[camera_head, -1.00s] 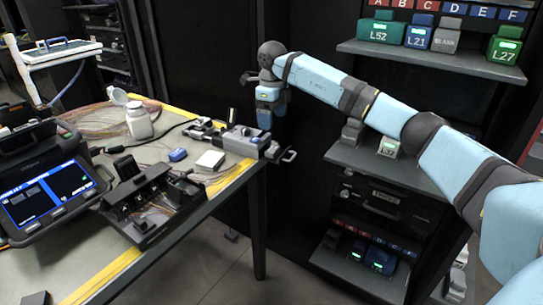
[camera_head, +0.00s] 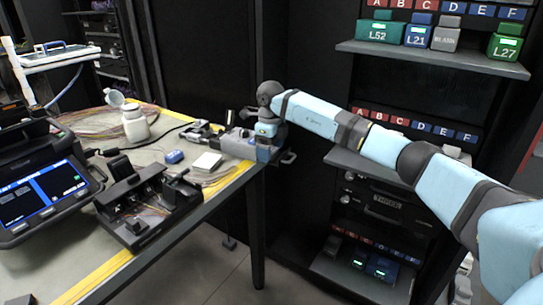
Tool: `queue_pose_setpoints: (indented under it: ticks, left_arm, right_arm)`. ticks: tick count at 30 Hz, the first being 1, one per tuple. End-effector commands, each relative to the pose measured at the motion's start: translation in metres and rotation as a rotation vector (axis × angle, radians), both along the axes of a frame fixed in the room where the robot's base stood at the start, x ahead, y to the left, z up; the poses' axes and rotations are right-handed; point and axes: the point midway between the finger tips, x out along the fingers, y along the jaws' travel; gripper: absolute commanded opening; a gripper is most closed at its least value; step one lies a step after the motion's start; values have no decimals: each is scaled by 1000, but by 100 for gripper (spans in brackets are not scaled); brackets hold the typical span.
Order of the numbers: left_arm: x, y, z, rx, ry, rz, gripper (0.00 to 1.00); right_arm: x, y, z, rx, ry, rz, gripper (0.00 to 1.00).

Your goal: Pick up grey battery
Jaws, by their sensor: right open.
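A grey block-like unit (camera_head: 237,144), possibly the grey battery, lies at the far right corner of the table. My right gripper (camera_head: 267,152) is at the end of the light blue arm, right beside this unit at the table corner. The gripper is open; its fingertips are small and partly hidden, and I cannot tell if they touch the unit. Another grey battery, labelled BLANK (camera_head: 445,38), stands on the upper rack shelf, well away from the gripper. My left gripper is not in view.
Green and blue batteries stand on the upper rack shelf (camera_head: 430,58).

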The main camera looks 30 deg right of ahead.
Motion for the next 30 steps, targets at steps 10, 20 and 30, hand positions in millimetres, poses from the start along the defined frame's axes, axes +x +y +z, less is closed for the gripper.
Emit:
queue_pose_setpoints:
  ticks: [10, 20, 30]
  left_arm:
    - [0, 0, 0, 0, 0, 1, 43]
    - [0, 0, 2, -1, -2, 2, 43]
    - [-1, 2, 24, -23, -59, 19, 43]
  right_arm:
    - [0, 0, 1, 0, 0, 0, 30]
    - [0, 0, 6, 0, 0, 0, 30]
    - [0, 0, 59, -1, -3, 0, 30]
